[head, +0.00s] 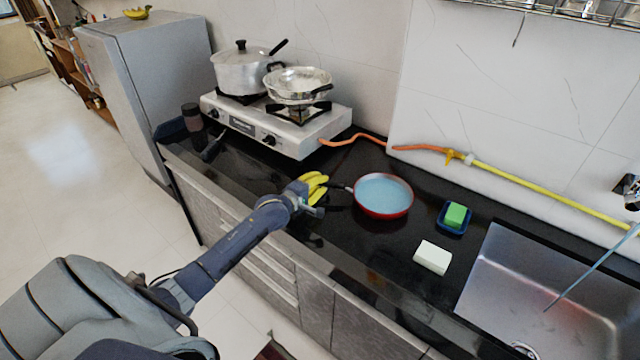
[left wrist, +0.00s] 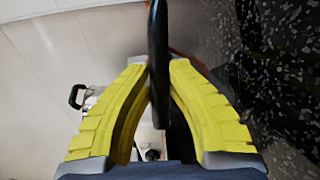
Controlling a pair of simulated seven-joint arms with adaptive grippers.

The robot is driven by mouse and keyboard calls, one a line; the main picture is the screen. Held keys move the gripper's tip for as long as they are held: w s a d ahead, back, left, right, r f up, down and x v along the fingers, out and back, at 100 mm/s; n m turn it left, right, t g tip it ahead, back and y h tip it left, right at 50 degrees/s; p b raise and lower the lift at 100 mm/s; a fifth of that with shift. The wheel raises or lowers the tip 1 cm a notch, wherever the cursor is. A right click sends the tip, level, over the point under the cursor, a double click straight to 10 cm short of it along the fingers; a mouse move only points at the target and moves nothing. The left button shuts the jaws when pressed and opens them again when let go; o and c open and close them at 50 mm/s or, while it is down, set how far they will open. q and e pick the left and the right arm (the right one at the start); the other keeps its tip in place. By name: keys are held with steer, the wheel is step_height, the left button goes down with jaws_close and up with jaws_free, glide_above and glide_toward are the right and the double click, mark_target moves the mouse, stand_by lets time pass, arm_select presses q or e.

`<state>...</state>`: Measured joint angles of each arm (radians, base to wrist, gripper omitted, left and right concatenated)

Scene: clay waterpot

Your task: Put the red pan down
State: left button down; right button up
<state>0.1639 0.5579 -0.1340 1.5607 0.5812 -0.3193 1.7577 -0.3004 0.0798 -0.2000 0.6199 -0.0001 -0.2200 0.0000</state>
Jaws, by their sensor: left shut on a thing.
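The red pan (head: 408,205) has a pale blue inside and a dark handle pointing left toward my left gripper (head: 323,186). The gripper's yellow fingers are shut on the handle. In the left wrist view, the black handle (left wrist: 158,45) stands between the fingertips, and the pan's body does not show. In the head view, the pan looks level, over the black counter (head: 345,240) between the stove and the sink. I cannot tell whether its base touches the counter. My right gripper is not in view.
A stove (head: 285,133) with a lidded pot (head: 242,75) and a metal pan (head: 298,85) stands behind, to the left. A green sponge (head: 455,214) in a blue dish, a white block (head: 432,257) and the sink (head: 545,290) lie to the right.

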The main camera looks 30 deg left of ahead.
arm_select(q)
steer(key=c, duration=1.7)
jaws_free()
steer(key=shift+f, duration=0.15)
steer(key=o, duration=0.4)
steer(key=shift+r, duration=0.2)
steer(key=v, duration=1.2)
steer(key=shift+a, duration=0.1)
